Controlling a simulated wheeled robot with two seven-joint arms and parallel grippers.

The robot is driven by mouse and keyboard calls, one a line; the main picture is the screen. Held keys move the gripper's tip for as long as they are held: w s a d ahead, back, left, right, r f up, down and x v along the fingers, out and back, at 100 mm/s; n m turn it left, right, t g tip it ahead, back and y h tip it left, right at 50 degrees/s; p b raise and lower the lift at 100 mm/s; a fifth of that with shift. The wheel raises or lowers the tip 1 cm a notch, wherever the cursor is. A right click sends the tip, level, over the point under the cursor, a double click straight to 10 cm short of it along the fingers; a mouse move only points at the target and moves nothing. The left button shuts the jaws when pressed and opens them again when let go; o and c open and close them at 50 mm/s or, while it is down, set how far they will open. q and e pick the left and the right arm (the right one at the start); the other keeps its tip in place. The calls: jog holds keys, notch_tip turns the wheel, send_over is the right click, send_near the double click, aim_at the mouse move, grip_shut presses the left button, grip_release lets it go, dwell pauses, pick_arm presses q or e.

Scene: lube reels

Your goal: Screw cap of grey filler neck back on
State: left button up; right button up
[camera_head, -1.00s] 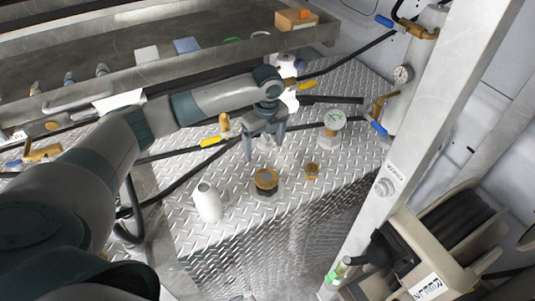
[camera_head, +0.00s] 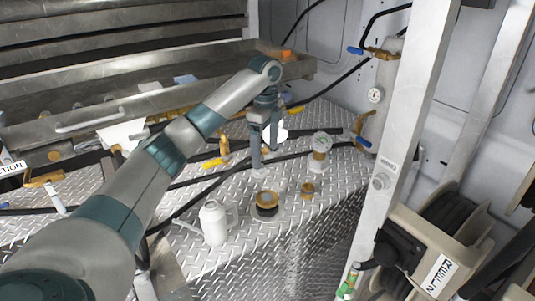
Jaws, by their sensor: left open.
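My left gripper (camera_head: 265,160) reaches in from the left and points down over the diamond-plate deck (camera_head: 330,200). Its fingers are apart, with nothing visible between them. A low grey neck (camera_head: 258,172) is just below the fingertips, partly hidden by them; whether they touch cannot be told. In front of it stands a wider neck with a brass and black top (camera_head: 266,204). To its right is a small brass cap-like piece (camera_head: 308,190); whether it is loose cannot be told. Farther right stands a fitting with a pale green round top (camera_head: 320,142). My right gripper is not in view.
A white can (camera_head: 214,222) stands at the deck's front left. Black hoses with yellow-handled (camera_head: 215,163) and blue-handled valves cross behind. A metal post (camera_head: 405,130) and hose reel (camera_head: 440,240) bound the right. A metal tray (camera_head: 130,105) lies behind the arm.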

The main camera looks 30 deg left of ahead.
pick_arm(q)
jog(key=p, duration=0.5)
send_near(267, 196)
jog(key=f, duration=0.8)
jog(key=shift+s+a+f, duration=0.15)
jog(key=shift+s+f, duration=0.1)
jog(key=c, duration=1.2)
jog(key=shift+w+m+b, duration=0.15)
jog(key=shift+m+b, duration=0.2)
jog(key=shift+m, duration=2.35)
jog(key=m, duration=0.3)
jog(key=shift+w+m, duration=0.1)
jog(key=shift+m, duration=0.9)
